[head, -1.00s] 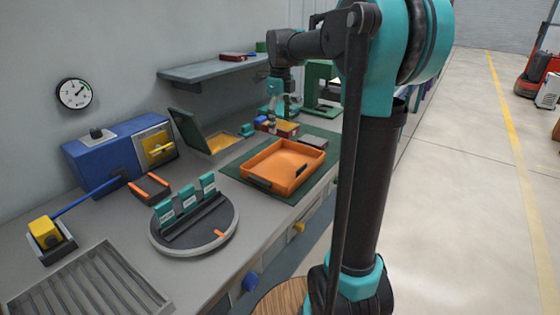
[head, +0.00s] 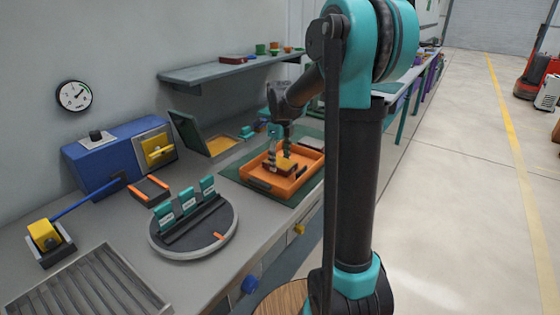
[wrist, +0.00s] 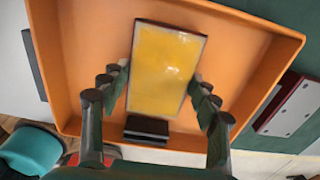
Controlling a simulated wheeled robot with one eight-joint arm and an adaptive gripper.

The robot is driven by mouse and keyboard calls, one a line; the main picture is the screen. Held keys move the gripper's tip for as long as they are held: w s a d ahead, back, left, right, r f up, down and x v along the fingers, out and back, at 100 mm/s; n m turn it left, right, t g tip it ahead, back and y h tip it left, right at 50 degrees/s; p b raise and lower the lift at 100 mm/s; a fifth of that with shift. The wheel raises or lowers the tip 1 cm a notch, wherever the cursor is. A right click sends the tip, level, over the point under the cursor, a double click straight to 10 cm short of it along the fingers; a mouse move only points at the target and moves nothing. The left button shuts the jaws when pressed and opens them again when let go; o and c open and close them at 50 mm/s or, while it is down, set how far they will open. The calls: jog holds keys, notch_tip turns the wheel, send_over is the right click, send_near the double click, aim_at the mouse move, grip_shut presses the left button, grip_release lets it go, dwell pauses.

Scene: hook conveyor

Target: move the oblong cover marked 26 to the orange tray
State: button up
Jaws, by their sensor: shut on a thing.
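The orange tray (head: 262,181) lies on a green mat on the bench, and its floor and walls fill much of the wrist view (wrist: 85,55). My gripper (head: 279,158) is over the tray in the head view. In the wrist view its two fingers (wrist: 158,100) are shut on the sides of an oblong cover with a yellow face (wrist: 168,68). The cover also shows in the head view (head: 288,167), inside the tray's outline. I cannot read a number on it, and cannot tell whether it touches the tray floor.
A round turntable (head: 205,236) with several teal-topped pieces stands left of the tray. A blue machine (head: 100,158) and a shelf (head: 225,71) are along the wall. A flat grey and red plate (wrist: 290,104) lies outside the tray.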

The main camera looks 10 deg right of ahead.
aim_at(280, 162)
jog(key=shift+f, duration=0.15)
jog(key=o, duration=1.8)
jog(key=shift+c, duration=0.2)
notch_tip(280, 162, up, 12)
